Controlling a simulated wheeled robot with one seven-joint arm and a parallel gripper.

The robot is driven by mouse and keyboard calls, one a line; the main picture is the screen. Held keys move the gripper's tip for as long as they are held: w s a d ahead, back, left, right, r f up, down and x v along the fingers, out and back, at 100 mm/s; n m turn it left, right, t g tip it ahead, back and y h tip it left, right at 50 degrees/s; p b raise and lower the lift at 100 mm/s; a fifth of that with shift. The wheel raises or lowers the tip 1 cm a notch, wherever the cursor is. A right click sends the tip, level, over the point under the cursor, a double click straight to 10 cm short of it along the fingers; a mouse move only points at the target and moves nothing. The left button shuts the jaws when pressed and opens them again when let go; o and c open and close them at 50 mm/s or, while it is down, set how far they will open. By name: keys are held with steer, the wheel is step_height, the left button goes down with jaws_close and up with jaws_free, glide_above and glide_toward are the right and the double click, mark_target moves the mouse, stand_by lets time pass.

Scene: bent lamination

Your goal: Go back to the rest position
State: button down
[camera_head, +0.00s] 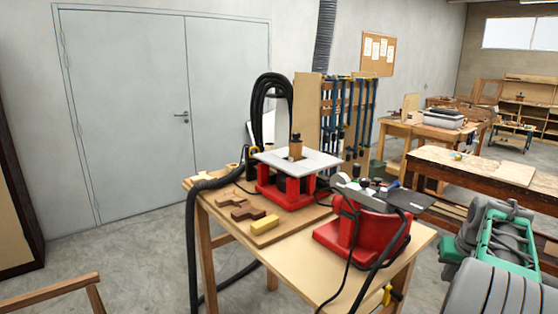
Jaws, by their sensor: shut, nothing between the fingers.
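Several brown wooden pieces (249,213) and a yellow block (265,225) lie on a board at the left.
A bulky grey and green object (503,243) fills the lower right edge. A black hose (192,250) hangs off the bench's left side. A wooden frame piece (50,295) is at lower left. Open floor (130,262) lies before the grey double door (130,110).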

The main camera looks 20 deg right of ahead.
steer(key=s+a+f+n+g, duration=0.1)
steer(key=s+a+f, duration=0.2)
steer(key=a, duration=0.7)
steer(key=s+a+f+g+y, duration=0.1)
steer(key=s+a+f, duration=0.3)
steer(key=a, duration=0.6)
steer(key=s+a+f+n+g, duration=0.1)
steer(key=s+a+f, duration=0.2)
steer(key=a, duration=0.7)
steer(key=w+a+r+n+t, duration=0.1)
steer(key=a+r+n, duration=0.1)
steer(key=a, duration=0.5)
steer(key=w+a+r+n+t+y, duration=0.1)
steer(key=w+a+r+n, duration=0.1)
steer(key=a, duration=0.5)
steer(key=shift+a+r+n+t, duration=0.4)
steer(key=shift+r+n, duration=0.35)
steer(key=shift+n, duration=0.05)
steer(key=shift+w+a, duration=0.1)
steer(key=shift+a, duration=0.15)
